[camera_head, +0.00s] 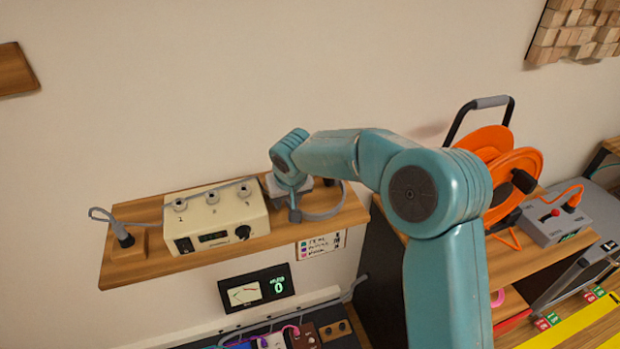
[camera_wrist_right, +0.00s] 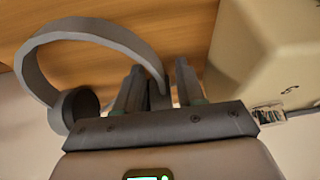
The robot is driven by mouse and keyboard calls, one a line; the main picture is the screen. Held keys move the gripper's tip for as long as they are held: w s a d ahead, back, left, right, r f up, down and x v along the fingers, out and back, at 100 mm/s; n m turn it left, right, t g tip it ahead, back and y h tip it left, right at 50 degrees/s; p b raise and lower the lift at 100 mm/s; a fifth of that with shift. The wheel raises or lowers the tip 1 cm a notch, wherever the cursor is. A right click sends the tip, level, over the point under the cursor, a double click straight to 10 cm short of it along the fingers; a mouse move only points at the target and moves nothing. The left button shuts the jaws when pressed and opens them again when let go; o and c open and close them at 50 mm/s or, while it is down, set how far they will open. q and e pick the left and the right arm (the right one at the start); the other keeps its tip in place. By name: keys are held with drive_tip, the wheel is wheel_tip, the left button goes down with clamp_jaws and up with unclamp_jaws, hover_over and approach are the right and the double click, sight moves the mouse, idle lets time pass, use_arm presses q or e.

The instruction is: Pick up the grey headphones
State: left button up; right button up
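The grey headphones (camera_head: 325,214) lie on the wooden wall shelf, right of the cream amplifier box, partly hidden by my right arm. In the right wrist view, their curved band (camera_wrist_right: 95,27) arches to the left, with one round ear cup (camera_wrist_right: 72,108) at the lower left. My right gripper (camera_wrist_right: 160,82) has its two fingers apart, with the band's other end between them. A small gap shows beside the right finger, so I see no firm grip. In the head view my right gripper (camera_head: 293,206) is low over the shelf. My left gripper is not in view.
The cream amplifier box (camera_head: 215,217) stands close left of my right gripper, a cable across its top. The wooden shelf (camera_head: 150,268) has a bare front strip. An orange cable reel (camera_head: 515,180) stands at the right. A meter panel (camera_head: 257,288) is below the shelf.

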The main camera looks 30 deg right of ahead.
drive_tip(key=shift+f, duration=0.1)
drive_tip(key=shift+c, duration=0.3)
clamp_jaws()
drive_tip(key=shift+r, duration=0.2)
wheel_tip(320, 180, up, 20)
drive_tip(key=p, duration=0.1)
drive_tip(key=shift+f, duration=0.15)
